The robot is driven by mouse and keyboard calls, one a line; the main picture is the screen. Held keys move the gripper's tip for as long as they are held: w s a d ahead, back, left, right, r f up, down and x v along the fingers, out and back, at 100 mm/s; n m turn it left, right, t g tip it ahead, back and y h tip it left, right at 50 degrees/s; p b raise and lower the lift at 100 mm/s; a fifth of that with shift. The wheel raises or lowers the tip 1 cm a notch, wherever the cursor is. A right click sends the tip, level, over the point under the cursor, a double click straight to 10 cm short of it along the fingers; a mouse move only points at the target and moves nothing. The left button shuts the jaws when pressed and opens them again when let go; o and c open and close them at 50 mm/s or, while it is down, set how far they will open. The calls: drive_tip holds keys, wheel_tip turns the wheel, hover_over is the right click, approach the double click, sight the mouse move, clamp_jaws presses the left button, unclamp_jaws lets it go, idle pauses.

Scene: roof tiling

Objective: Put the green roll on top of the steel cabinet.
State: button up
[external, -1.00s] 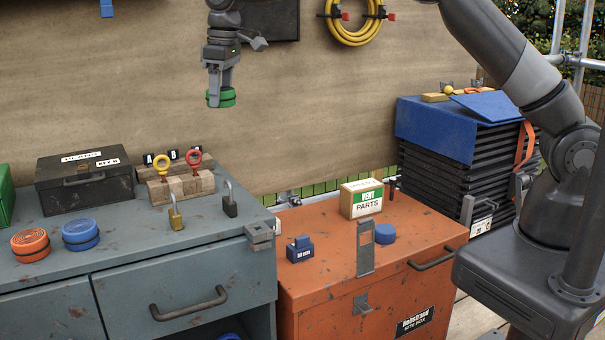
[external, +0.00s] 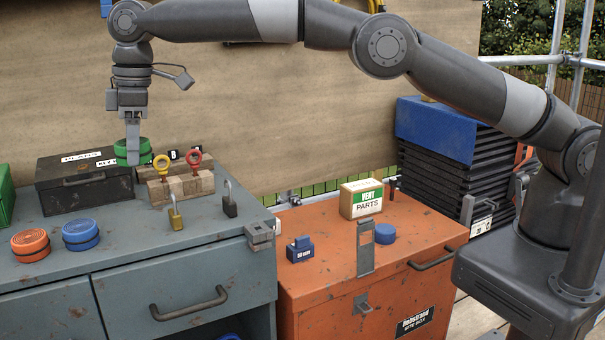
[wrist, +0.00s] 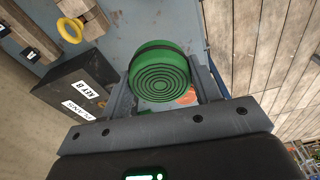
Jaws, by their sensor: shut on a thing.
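The green roll (wrist: 162,75) is held between the two fingers of my gripper (external: 132,142), which is shut on it. In the external view the green roll (external: 125,152) hangs over the grey-blue steel cabinet (external: 190,240), close to the right part of the dark key box. I cannot tell its exact height above the cabinet. The wrist view shows the cabinet top (wrist: 127,30) beyond the roll. An orange roll (external: 30,244) and a blue roll (external: 80,234) lie near the cabinet's front left.
The dark box (external: 85,182) stands at the back. Wooden blocks (external: 182,187) with red and yellow eye bolts stand right of it. Two padlocks (external: 230,202) stand near the right edge. The orange site box (external: 330,285) is to the right. The cabinet's middle front is clear.

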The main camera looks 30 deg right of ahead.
sight(144, 229)
wheel_tip(144, 229, down, 13)
drive_tip(key=shift+f, duration=0.15)
idle(0.5)
drive_tip(key=shift+f, duration=0.15)
drive_tip(key=o, duration=1)
drive_tip(key=shift+o, duration=0.2)
drive_tip(key=r, duration=0.4)
drive_tip(key=d+r, duration=0.1)
drive_tip(key=r, duration=0.7)
drive_tip(key=shift+s+d+r, duration=0.1)
drive_tip(key=shift+s+d, duration=0.05)
drive_tip(key=shift+d, duration=0.05)
